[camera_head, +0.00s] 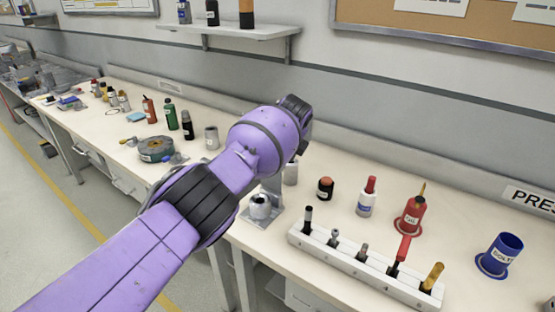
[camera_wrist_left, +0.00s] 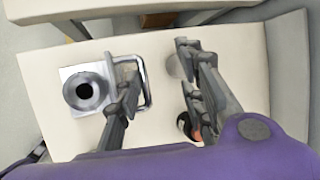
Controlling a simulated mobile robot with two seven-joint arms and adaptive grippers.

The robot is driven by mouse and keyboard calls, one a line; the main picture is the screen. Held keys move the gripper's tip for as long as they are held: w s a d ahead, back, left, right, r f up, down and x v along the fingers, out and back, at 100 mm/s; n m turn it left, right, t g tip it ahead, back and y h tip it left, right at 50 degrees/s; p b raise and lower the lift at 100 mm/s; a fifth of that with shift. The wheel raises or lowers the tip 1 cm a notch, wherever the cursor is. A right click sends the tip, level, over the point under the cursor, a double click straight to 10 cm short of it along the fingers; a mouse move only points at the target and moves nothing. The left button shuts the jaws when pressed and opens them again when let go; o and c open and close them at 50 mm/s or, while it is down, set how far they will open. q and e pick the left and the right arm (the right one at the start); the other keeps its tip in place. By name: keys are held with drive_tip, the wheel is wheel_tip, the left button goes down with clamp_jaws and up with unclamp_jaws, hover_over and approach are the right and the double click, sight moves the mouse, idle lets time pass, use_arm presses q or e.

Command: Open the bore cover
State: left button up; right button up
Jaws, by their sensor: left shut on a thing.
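The bore fixture (camera_head: 260,207) stands on the bench as a short grey cylinder on a square plate. In the left wrist view, the bore (camera_wrist_left: 84,90) shows a dark round centre. The bore cover's U-shaped metal handle (camera_wrist_left: 148,85) is to its right. My left gripper (camera_wrist_left: 160,95) is at this handle, one finger overlapping the loop and the other right of it. It is shut on the cover's handle, though finger contact is hard to see. In the head view, my purple left wrist hides most of the gripper. My right gripper is not in view.
A white rack (camera_head: 365,270) with several upright tools stands right of the fixture. A grey cylinder (camera_wrist_left: 176,67) is close beside the right finger. A black container with an orange-red top (camera_head: 325,188) and a red-capped bottle (camera_head: 367,197) stand nearby. The wall is behind.

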use_arm(q)
drive_tip(key=shift+o, duration=1)
drive_tip(key=shift+t+h, duration=0.3)
drive_tip(key=d+r, duration=0.2)
drive_tip(key=r, duration=0.1)
drive_tip(key=w+d+r, duration=0.1)
drive_tip(key=shift+r, duration=0.3)
drive_tip(key=shift+s+d+r+p, duration=0.1)
drive_tip(key=shift+d+r+p, duration=0.1)
drive_tip(key=shift+r, duration=0.25)
drive_tip(key=shift+s+d+r+p, duration=0.1)
drive_tip(key=shift+r+p, duration=0.05)
drive_tip(key=shift+r, duration=0.3)
drive_tip(key=shift+s+d+r, duration=0.6)
drive_tip(key=shift+d+r, duration=0.05)
drive_tip(key=shift+d, duration=0.05)
drive_tip(key=shift+c, duration=1.1)
drive_tip(key=shift+w+a+f, duration=0.15)
drive_tip(key=shift+a+f, duration=0.2)
drive_tip(key=shift+a, duration=0.2)
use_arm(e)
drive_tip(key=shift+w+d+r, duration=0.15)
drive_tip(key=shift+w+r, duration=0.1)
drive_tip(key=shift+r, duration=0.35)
use_arm(q)
drive_tip(key=shift+r, duration=0.2)
